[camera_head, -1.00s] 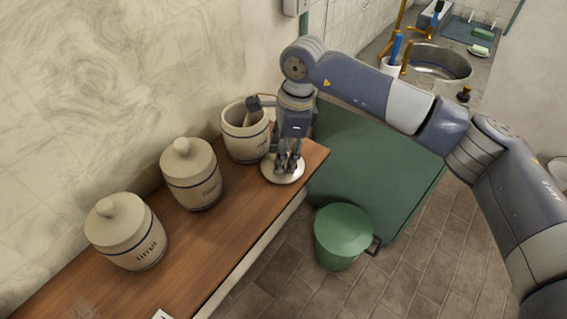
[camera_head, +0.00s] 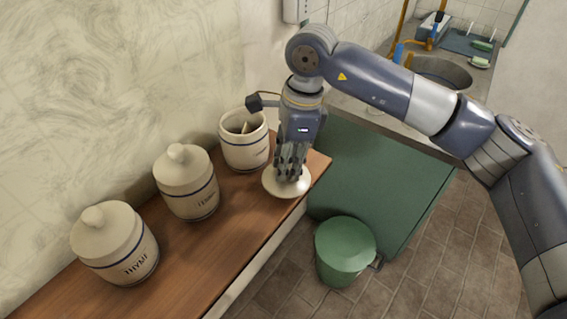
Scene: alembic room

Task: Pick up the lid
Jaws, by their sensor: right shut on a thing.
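The lid (camera_head: 273,184) is a round cream disc at the right end of the wooden shelf. My right gripper (camera_head: 289,177) points down over it and is shut on it, with the fingers hiding its middle and knob. I cannot tell whether the lid touches the shelf or is slightly above it. An open cream jar (camera_head: 245,152) with a blue band stands just left of the gripper, with a utensil-like handle showing inside. My left gripper is not in view.
Two lidded jars, one in the middle (camera_head: 187,186) and one marked THYME (camera_head: 117,246), stand along the wooden shelf (camera_head: 215,250) by the wall. A green bin (camera_head: 344,252) is on the floor below. A green cabinet (camera_head: 380,170) with a sink (camera_head: 442,72) stands behind.

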